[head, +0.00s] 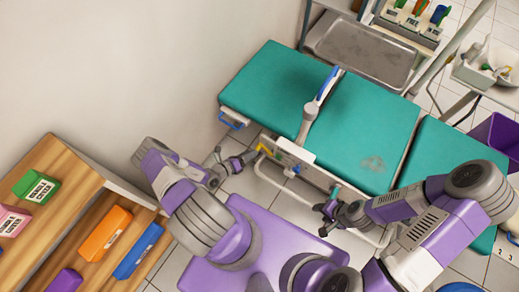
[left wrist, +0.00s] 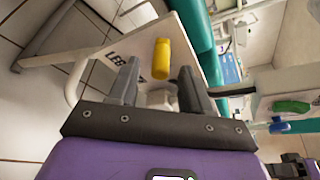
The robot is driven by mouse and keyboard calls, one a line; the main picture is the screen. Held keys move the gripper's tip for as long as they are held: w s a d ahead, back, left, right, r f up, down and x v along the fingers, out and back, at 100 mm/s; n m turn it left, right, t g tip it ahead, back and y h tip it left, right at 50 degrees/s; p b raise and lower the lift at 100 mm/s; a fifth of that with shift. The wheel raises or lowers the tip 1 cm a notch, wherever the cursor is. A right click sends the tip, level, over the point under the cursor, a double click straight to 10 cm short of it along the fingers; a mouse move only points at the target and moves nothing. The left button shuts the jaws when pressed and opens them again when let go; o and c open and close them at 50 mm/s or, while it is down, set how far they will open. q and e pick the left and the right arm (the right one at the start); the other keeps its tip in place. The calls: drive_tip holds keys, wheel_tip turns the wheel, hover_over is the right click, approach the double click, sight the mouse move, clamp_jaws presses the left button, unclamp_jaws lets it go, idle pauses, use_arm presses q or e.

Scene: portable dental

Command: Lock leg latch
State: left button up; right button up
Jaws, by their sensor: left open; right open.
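The yellow leg latch (head: 262,147) is on the white side panel (head: 294,152) of the teal dental couch. In the left wrist view the latch (left wrist: 161,58) stands just beyond and between my open left fingers, beside dark lettering (left wrist: 117,58) on the panel. No contact shows. My left gripper (head: 250,156) is at the panel's left end in the head view; its fingers also show in the left wrist view (left wrist: 159,82). My right gripper (head: 322,207) is open and empty, low beside the couch's frame, to the right of the panel.
The teal couch (head: 270,85) fills the middle, with a white frame tube (head: 275,187) below. A wooden shelf (head: 104,220) with boxes stands left. A metal tray (head: 360,52) is behind.

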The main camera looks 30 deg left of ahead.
sight(261, 147)
use_arm(q)
drive_tip(key=b+x, duration=0.1)
drive_tip(key=x, duration=0.5)
drive_tip(key=shift+w+d, duration=0.2)
